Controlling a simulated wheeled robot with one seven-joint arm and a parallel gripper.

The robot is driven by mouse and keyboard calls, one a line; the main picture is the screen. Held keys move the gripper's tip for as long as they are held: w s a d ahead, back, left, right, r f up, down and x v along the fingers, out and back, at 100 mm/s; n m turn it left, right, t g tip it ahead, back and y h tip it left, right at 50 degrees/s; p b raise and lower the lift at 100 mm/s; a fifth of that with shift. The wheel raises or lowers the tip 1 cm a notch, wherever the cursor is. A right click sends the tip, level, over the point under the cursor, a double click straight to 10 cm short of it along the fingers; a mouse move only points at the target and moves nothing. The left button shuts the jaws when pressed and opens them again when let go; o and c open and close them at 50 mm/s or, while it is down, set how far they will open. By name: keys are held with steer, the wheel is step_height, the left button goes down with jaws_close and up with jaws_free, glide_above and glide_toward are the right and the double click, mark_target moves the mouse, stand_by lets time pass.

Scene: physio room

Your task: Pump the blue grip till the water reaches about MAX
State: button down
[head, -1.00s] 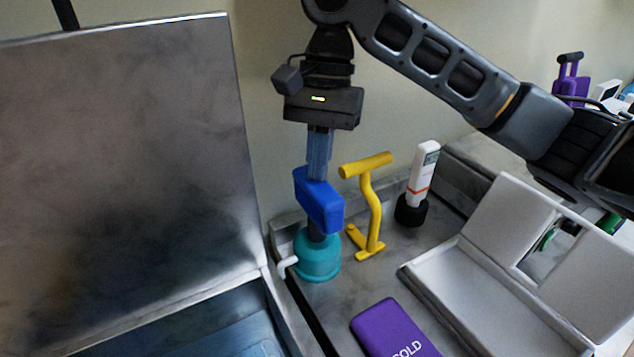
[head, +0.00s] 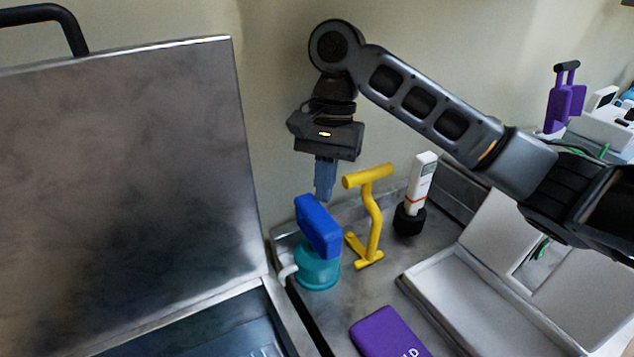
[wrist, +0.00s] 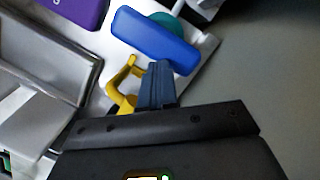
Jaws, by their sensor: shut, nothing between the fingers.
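The blue grip (head: 318,226) sits low, directly on the teal pump body (head: 318,270), with no stem showing between them. A white spout (head: 288,271) sticks out at the pump's left. My gripper (head: 325,196) is shut and empty, pointing down, with its fingertips at the grip's top edge; whether they touch it I cannot tell. In the wrist view the fingertips (wrist: 160,65) overlap the near edge of the blue grip (wrist: 155,41). Part of a blue basin (head: 228,338) shows at the lower left. No MAX mark or clear water level is visible.
A yellow T-handled tool (head: 372,215) stands close right of the pump. A white device (head: 420,182) in a black holder is beyond it. A purple pack (head: 390,335) lies in front. A large metal lid (head: 120,190) stands at left, an open white case (head: 480,290) at right.

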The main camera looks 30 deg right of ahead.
steer(key=shift+w+d, duration=0.1)
steer(key=v, duration=0.7)
steer(key=shift+r, duration=0.35)
